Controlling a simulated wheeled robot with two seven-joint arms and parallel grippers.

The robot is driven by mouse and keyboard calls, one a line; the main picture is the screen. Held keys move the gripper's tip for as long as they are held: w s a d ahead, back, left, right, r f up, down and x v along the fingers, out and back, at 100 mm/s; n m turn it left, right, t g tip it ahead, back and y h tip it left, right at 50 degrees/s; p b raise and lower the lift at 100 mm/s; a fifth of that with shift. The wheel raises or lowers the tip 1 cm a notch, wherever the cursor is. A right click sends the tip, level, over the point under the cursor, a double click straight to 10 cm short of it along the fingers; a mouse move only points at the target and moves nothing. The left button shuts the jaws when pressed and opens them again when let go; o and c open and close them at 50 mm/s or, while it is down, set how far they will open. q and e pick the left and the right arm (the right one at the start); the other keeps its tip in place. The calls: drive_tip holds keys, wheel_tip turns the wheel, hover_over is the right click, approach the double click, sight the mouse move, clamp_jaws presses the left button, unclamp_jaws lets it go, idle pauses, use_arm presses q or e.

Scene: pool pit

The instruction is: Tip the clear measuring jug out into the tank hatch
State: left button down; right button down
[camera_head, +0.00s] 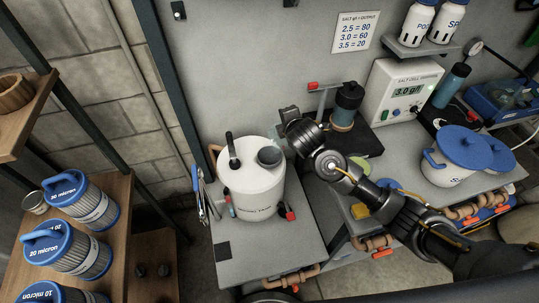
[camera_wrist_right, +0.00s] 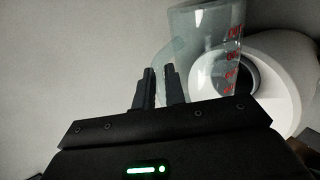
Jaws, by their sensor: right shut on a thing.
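The white tank (camera_head: 251,190) stands on the grey bench. Its round dark hatch (camera_head: 269,156) is on top at the right; in the right wrist view the hatch (camera_wrist_right: 248,73) shows partly behind the jug. The clear measuring jug (camera_wrist_right: 205,40) with red marks is close in front of my right gripper (camera_wrist_right: 160,88), whose fingers are shut on its handle. In the head view the jug is only a faint pale patch (camera_head: 275,131) above the hatch, beside my right gripper (camera_head: 288,115). Its contents and exact tilt cannot be told. My left gripper is out of view.
A dark upright handle (camera_head: 233,150) stands on the tank lid. The salt-cell box (camera_head: 402,90) and a blue-lidded white pot (camera_head: 455,160) stand to the right. Shelves with filter cartridges (camera_head: 75,250) are at left.

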drive_tip(key=shift+d+r+y+p, duration=0.15)
drive_tip(key=shift+d+y+p, duration=0.15)
drive_tip(key=shift+d+p, duration=0.25)
drive_tip(key=shift+d, duration=0.1)
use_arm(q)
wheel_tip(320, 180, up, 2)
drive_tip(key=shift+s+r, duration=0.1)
use_arm(e)
drive_tip(key=shift+w+m, duration=0.1)
drive_tip(key=shift+m, duration=0.2)
